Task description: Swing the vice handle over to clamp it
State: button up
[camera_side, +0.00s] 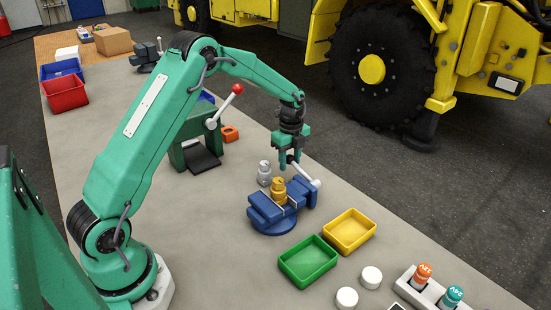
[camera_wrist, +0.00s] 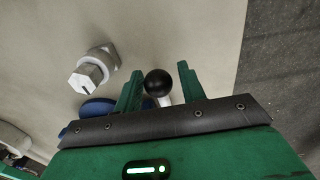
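The blue vice (camera_side: 268,212) stands on the bench with a brass fitting (camera_side: 278,190) between its jaws. Its handle (camera_side: 305,174) is a pale lever, angled up from the vice's right side toward my gripper, with a black ball knob (camera_wrist: 158,82) at its end. My gripper (camera_side: 290,163) points down over the knob. In the wrist view my gripper (camera_wrist: 159,70) is open, with one finger on each side of the knob and visible gaps between. The lever below the knob is mostly hidden by my gripper body.
A green tray (camera_side: 308,279) and a yellow tray (camera_side: 349,248) lie in front. A green press with a red-knobbed lever (camera_side: 224,106) stands behind left.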

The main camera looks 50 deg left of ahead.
jog(key=c, duration=0.5)
jog(key=shift+w+f, duration=0.15)
jog(key=shift+f, duration=0.05)
jog(key=shift+a+f, duration=0.2)
jog(key=shift+f, duration=0.65)
dwell(0.9)
jog(key=o, duration=0.5)
jog(key=shift+s+d+r, duration=0.1)
jog(key=shift+s+r, duration=0.05)
jog(key=shift+s, duration=0.2)
